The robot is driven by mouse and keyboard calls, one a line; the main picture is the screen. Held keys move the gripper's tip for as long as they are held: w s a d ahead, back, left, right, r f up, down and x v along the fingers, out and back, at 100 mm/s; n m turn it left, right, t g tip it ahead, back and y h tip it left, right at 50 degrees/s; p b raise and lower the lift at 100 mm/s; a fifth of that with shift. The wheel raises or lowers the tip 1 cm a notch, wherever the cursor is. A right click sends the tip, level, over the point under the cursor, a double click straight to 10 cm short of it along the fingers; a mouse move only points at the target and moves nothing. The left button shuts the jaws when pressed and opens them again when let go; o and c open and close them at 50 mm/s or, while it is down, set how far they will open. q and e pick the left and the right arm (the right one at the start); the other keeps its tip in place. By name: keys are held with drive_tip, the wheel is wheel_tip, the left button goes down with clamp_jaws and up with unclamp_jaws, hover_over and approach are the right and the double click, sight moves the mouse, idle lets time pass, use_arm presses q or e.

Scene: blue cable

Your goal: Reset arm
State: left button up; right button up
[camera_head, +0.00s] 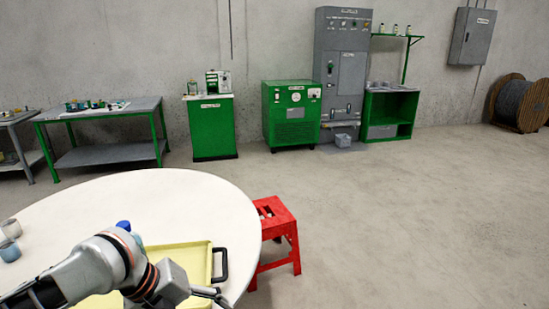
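My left arm comes in from the lower left over a round white table (190,190). My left gripper (218,296) is at the bottom edge of the view, over the right side of a yellow tray (195,257). Its fingers are small and seen from the side, so I cannot tell whether they are open or shut. My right gripper is not in view. A blue object (124,226) shows just behind my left arm, mostly hidden.
The tray has a dark handle (220,265). Grey cups (10,240) stand at the table's left edge. A red stool (277,230) stands right of the table. Green machines (291,110) and workbenches (105,135) line the wall. A cable reel (520,103) stands far right. The right floor is clear.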

use_arm(q)
drive_tip(key=w+d+f+n+t+h, duration=0.3)
drive_tip(key=d+f+n+t, duration=0.25)
drive_tip(key=f+n, duration=0.7)
drive_tip(key=s+a+f+n+t+y, duration=0.2)
drive_tip(key=s+a+f+n+y, duration=0.3)
drive_tip(key=s+a+f+n, duration=0.6)
wheel_tip(320, 180, down, 2)
drive_tip(key=s+n, duration=0.1)
drive_tip(key=n, duration=0.2)
drive_tip(key=shift+s+t, duration=0.15)
drive_tip(key=shift+t, duration=0.2)
